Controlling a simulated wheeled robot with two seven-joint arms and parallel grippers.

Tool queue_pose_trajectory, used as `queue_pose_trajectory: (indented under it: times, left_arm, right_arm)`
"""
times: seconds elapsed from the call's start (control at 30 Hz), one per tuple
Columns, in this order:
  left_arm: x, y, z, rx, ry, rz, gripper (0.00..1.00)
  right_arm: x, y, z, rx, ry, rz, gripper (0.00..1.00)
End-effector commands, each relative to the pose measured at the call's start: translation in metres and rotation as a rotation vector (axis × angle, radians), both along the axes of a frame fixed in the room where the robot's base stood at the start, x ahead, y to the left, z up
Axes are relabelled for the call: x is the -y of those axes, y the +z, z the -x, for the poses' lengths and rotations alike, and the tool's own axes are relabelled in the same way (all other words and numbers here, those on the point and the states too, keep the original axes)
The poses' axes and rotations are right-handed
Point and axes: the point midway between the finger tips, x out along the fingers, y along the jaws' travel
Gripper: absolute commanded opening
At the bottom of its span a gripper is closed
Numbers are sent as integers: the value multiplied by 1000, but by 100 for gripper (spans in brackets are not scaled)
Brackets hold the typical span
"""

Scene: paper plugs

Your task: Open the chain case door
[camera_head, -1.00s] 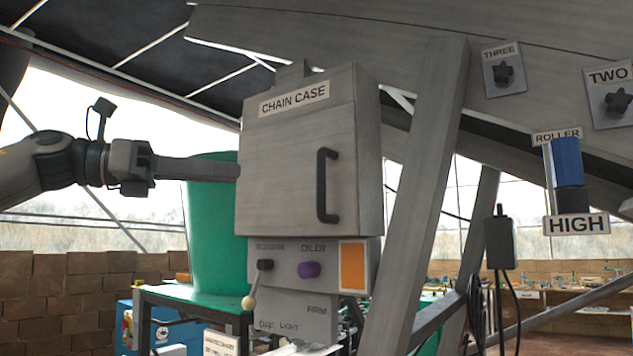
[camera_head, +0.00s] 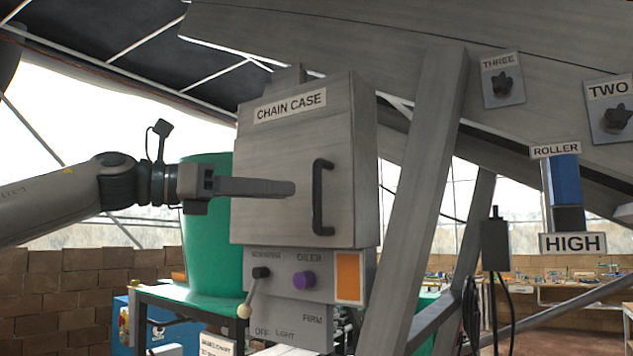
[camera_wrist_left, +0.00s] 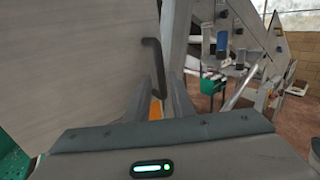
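The chain case (camera_head: 275,160) is a grey box labelled CHAIN CASE, and its door looks shut. A dark vertical bar handle (camera_head: 317,198) is on the right side of the door front. My left gripper (camera_head: 292,188) is in front of the door, its tips a little left of the handle. In the left wrist view the fingers (camera_wrist_left: 163,85) are apart with a gap between them, and the handle (camera_wrist_left: 152,62) shows beyond the tips. Nothing is held. My right gripper is out of view.
A slanted grey beam (camera_head: 425,200) stands right of the case. A green bin (camera_head: 205,240) is behind the case's left side.

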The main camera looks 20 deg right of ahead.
Motion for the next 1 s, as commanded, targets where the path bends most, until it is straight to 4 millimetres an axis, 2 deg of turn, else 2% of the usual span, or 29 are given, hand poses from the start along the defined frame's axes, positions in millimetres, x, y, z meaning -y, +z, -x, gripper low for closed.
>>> queue_pose_trajectory:
  times: [0.03, 0.2, 0.43, 0.6, 0.9, 0.93, 1.0]
  left_arm:
    - [11, 3, 0, 0, -2, -3, 22]
    - [40, 4, -3, 0, -1, -2, 22]
    - [69, 2, -5, 0, -1, -1, 22]
    - [78, 0, -6, 0, 1, -1, 22]
    - [79, 0, -6, 0, 1, 0, 22]
    - [79, 0, -6, 0, 1, 0, 19]
    - [79, 0, -6, 1, 1, 0, 2]
  right_arm:
    - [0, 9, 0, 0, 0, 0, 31]
    - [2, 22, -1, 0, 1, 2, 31]
    - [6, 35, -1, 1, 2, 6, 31]
    - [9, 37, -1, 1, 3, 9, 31]
    - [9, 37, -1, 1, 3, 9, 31]
    - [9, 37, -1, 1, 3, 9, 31]
    - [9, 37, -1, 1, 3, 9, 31]
